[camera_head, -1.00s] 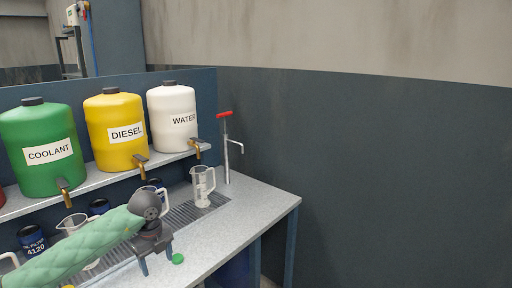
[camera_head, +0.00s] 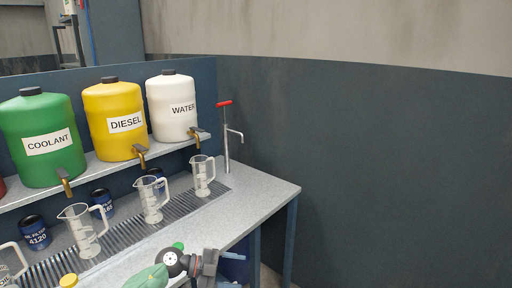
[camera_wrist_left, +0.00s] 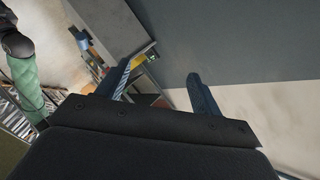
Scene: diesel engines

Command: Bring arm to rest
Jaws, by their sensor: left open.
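My left arm comes in low at the bottom of the head view, with its green sleeve and dark wrist below the table's front edge. My left gripper (camera_head: 232,270) points to the right there. In the left wrist view its two fingers (camera_wrist_left: 160,92) stand wide apart with nothing between them. It is clear of the counter (camera_head: 262,192) and touches nothing that I can see. My right gripper is not in view.
Several clear measuring jugs (camera_head: 152,200) stand on the drain grate. Green coolant (camera_head: 45,140), yellow diesel (camera_head: 115,122) and white water (camera_head: 172,108) tanks sit on the shelf above. A red-handled pump (camera_head: 226,140) stands at the right. The counter's right end is clear.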

